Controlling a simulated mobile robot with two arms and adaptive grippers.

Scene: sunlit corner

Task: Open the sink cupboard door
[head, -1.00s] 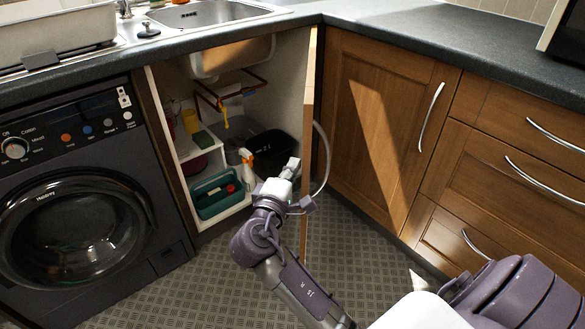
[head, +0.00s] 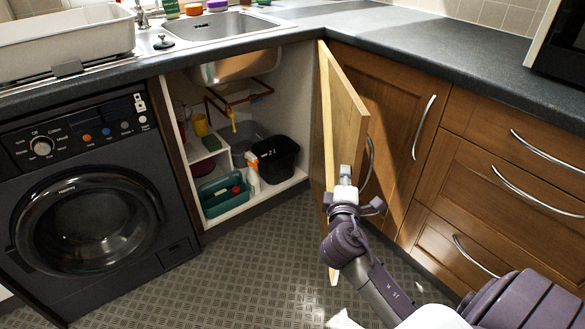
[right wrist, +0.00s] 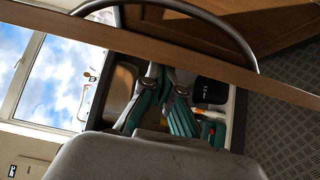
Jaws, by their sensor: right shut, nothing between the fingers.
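The sink cupboard door (head: 342,115) is wooden and stands wide open, swung out to the right, its pale inner face showing. Its curved metal handle (head: 369,165) shows past the door's free edge, on the outer side. My right gripper (head: 345,176) is shut and empty, in front of the door's lower part near that edge; I cannot tell whether it touches. In the right wrist view the fingers (right wrist: 167,82) point toward the cupboard interior, with the door edge (right wrist: 190,62) and the handle arc crossing above. My left gripper is not in view.
Inside the cupboard are a black bin (head: 274,160), a teal caddy (head: 222,195), a spray bottle (head: 252,174) and red pipes. A washing machine (head: 85,215) stands to the left. Closed drawers (head: 500,190) and another cupboard door (head: 398,170) are to the right. The patterned floor (head: 250,262) is clear.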

